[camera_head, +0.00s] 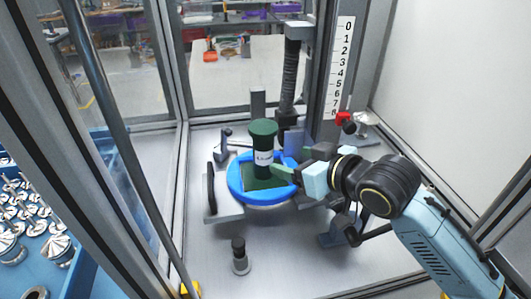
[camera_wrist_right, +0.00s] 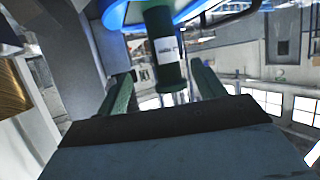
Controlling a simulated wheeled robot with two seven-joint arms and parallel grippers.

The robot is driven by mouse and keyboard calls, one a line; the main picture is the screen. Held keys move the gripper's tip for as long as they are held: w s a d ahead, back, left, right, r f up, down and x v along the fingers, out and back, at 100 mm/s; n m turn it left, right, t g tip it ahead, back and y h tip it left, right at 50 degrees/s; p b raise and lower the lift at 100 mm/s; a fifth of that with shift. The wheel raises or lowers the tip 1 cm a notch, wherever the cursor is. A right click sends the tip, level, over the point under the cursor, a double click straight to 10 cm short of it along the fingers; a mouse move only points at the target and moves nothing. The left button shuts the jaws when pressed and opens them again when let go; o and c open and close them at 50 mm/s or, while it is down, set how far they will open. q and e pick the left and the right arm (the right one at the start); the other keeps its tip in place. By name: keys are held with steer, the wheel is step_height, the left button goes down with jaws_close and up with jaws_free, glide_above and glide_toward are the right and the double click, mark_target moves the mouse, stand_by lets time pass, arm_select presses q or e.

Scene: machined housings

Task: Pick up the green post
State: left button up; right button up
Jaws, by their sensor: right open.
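The green post (camera_head: 263,152) stands upright on the round blue-rimmed plate (camera_head: 236,188), inside the enclosure. It has a wide dark green cap and a white label with dark print. My right gripper (camera_head: 279,172) reaches in from the right at the post's side, below the cap, with open jaws. In the right wrist view, the post (camera_wrist_right: 162,22) appears between the two green fingers of the right gripper (camera_wrist_right: 162,76). Gaps show on both sides, so the jaws are not closed on it. My left gripper is not in view.
A dark vertical column (camera_head: 290,75) rises behind the plate. A small dark-topped peg (camera_head: 239,255) stands in front. A numbered scale (camera_head: 341,65) is on the back frame. Metal parts lie in a blue tray (camera_head: 62,272) outside at left. Bare floor surrounds the fixture in front.

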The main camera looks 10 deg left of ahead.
mark_target(270, 152)
steer(key=x, duration=0.4)
steer(key=shift+s+a, duration=0.1)
steer(key=shift+a, duration=0.15)
steer(key=shift+w+a+f, duration=0.1)
steer(key=shift+w+a, duration=0.1)
steer(key=shift+w, duration=0.05)
steer(key=shift+x, duration=0.85)
steer(key=x, duration=0.3)
steer(key=shift+a+r, duration=0.2)
steer(key=shift+a, duration=0.1)
steer(key=shift+w+a+f, duration=0.1)
steer(key=shift+a, duration=0.1)
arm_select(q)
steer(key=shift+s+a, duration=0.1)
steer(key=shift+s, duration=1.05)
arm_select(e)
jaws_close()
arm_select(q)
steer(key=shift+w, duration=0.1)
arm_select(e)
steer(key=shift+w+r, duration=0.1)
steer(key=shift+r, duration=0.1)
